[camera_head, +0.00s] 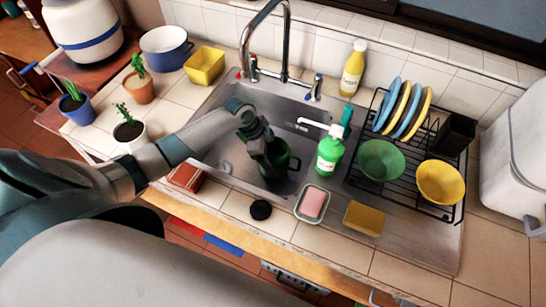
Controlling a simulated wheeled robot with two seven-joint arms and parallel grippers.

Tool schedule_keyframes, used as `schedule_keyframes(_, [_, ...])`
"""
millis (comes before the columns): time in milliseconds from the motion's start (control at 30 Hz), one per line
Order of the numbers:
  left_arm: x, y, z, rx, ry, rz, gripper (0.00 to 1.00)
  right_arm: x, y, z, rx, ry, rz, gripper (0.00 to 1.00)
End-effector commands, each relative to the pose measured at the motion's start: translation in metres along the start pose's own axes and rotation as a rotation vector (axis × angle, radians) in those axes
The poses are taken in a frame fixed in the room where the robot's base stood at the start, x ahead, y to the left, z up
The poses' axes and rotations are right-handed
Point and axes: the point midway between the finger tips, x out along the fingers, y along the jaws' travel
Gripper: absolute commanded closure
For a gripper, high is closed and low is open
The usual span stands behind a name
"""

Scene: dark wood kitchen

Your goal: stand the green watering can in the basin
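A dark green can (289,163), probably the watering can, is low in the steel basin (222,127), near its right side. It looks roughly upright; whether its bottom touches the basin floor is hard to see. My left gripper (264,152) reaches in from the left and is at the can, covering its left and upper parts. The fingers are dark against the dark can, so I cannot tell whether they grip it. My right gripper is not in view.
A green soap bottle (329,152) with a white pump stands just right of the can. A tall faucet (285,40) rises behind the basin. A dish rack (405,190) fills the right side. A soap dish (302,211) and sponge (364,218) lie in front.

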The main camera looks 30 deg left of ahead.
Motion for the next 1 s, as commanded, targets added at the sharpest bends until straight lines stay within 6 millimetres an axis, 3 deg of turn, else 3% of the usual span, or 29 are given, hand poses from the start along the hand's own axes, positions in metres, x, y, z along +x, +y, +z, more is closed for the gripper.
schedule_keyframes(167, [0.007,0.000,0.003,-0.001,0.000,-0.001,0.62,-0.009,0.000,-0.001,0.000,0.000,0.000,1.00])
schedule_keyframes(600, [0.013,-0.001,0.006,0.000,0.000,-0.002,0.62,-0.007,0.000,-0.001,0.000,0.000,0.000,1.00])
schedule_keyframes(633, [0.013,0.000,0.007,0.000,-0.001,-0.001,0.17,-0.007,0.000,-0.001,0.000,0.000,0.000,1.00])
schedule_keyframes(700, [0.013,0.000,0.006,0.000,-0.001,-0.001,0.03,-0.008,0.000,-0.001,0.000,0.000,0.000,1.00])
schedule_keyframes(1000, [0.012,0.000,0.006,0.000,-0.001,-0.001,0.03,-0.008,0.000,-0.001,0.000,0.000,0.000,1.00])
